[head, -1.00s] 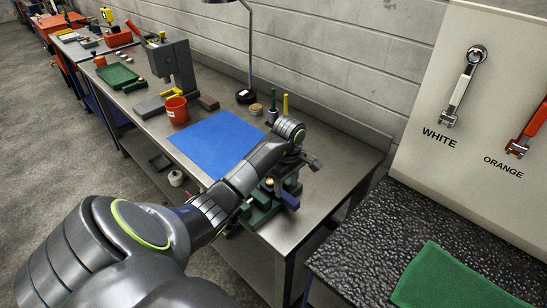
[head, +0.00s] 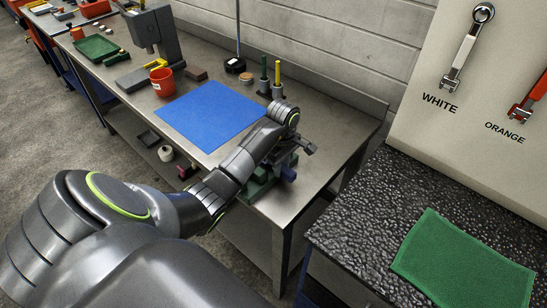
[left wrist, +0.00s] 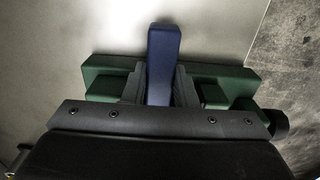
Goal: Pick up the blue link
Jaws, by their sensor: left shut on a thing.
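The blue link (left wrist: 163,50) stands out between the two grey fingers of my left gripper (left wrist: 160,88) in the left wrist view. The gripper is shut on it. A green fixture (left wrist: 225,76) lies directly behind and on both sides of the link; I cannot tell whether the link still touches it. In the head view my left gripper (head: 284,158) points down over the green fixture (head: 258,187) at the near right end of the steel bench. Only a small part of the blue link (head: 289,173) shows there, the rest hidden by the gripper. My right gripper is not in view.
A pen holder (head: 277,88) stands near the wall. At right, a dark textured table (head: 365,215) carries a green cloth (head: 465,262) below a board with wrenches.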

